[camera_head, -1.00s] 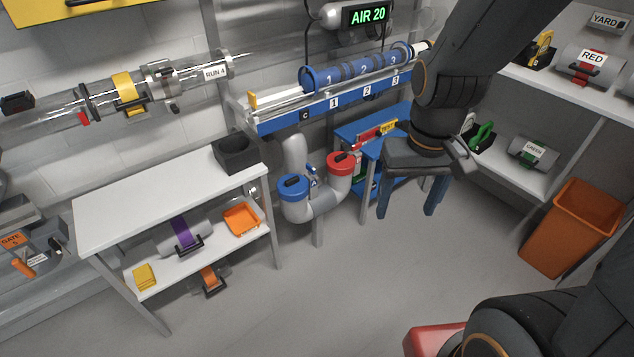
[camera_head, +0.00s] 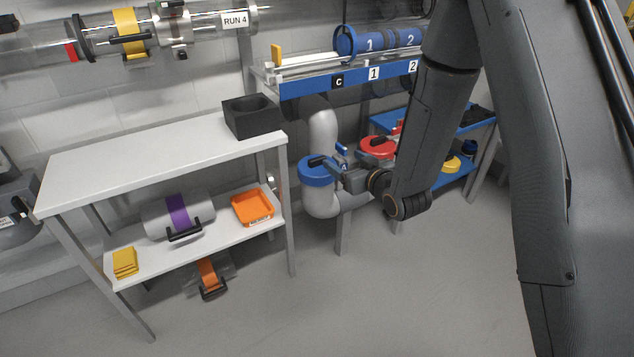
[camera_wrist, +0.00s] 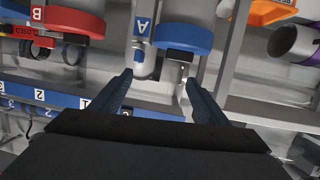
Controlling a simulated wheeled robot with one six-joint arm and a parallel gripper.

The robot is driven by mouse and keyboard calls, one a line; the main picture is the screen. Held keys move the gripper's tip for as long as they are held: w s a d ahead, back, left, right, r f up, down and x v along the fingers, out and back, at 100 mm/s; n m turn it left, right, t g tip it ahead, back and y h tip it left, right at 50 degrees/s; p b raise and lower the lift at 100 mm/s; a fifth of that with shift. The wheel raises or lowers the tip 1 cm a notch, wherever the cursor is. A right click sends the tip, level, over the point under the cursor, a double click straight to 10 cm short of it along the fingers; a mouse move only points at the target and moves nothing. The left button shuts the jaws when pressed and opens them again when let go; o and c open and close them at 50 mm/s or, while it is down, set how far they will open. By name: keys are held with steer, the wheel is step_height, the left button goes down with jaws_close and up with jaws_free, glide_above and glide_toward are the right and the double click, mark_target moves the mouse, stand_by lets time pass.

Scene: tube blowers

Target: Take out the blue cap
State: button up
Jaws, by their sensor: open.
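In the wrist view the blue cap (camera_wrist: 183,38) appears just ahead of my fingers, toward the right one. My gripper (camera_wrist: 158,80) is open and nothing shows between its fingers. In the head view my gripper (camera_head: 347,179) is just right of the blue cap; I cannot tell whether it touches. The red cap (camera_head: 376,148) is on the other mouth, partly hidden by my arm; it also shows in the wrist view (camera_wrist: 75,21).
A blue tag marked A (camera_wrist: 142,27) stands between the caps. The white table (camera_head: 150,150) at left holds a black open box (camera_head: 250,116); its lower shelf holds an orange tray (camera_head: 253,206). The blue rack rail (camera_head: 350,80) runs above the pipe. The floor in front is clear.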

mark_target(319, 160)
steer(key=a+f+y+b, duration=0.1)
steer(key=w+a+f+t+y+b, duration=0.1)
steer(key=a, duration=0.1)
steer(key=w+a+f+y+b, duration=0.1)
steer(key=a+f+b, duration=0.1)
steer(key=shift+w+n+t, duration=0.2)
steer(key=shift+n+t, duration=0.2)
steer(key=shift+f+b+x, duration=0.2)
steer(key=shift+b+x, duration=0.95)
steer(key=shift+x, duration=1.6)
steer(key=shift+c, duration=0.5)
steer(key=c, duration=1.1)
